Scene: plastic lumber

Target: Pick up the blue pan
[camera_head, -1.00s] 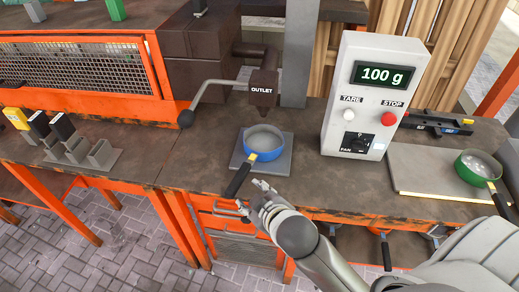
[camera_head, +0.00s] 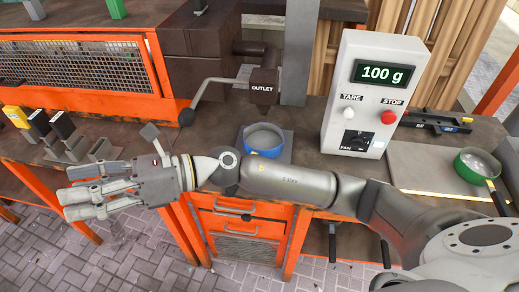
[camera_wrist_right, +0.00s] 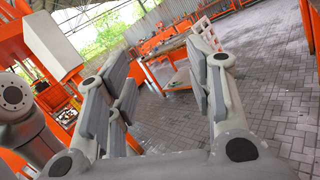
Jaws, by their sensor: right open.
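The blue pan (camera_head: 263,141) sits upright on a small grey plate (camera_head: 289,137) on the workbench, below the outlet. It has grey contents, and its handle is mostly hidden behind my right arm. My right gripper (camera_head: 82,190) is open and empty, pointing left past the front of the bench, well to the left of the pan. In the right wrist view its fingers (camera_wrist_right: 165,85) are spread with nothing between them. My left gripper is not in view.
The outlet (camera_head: 263,88) with its lever stands behind the pan. A control box (camera_head: 372,95) reading 100 g stands to the right. A green pan (camera_head: 476,164) rests further right on a board. Black and yellow stamp-like blocks (camera_head: 62,128) stand at left.

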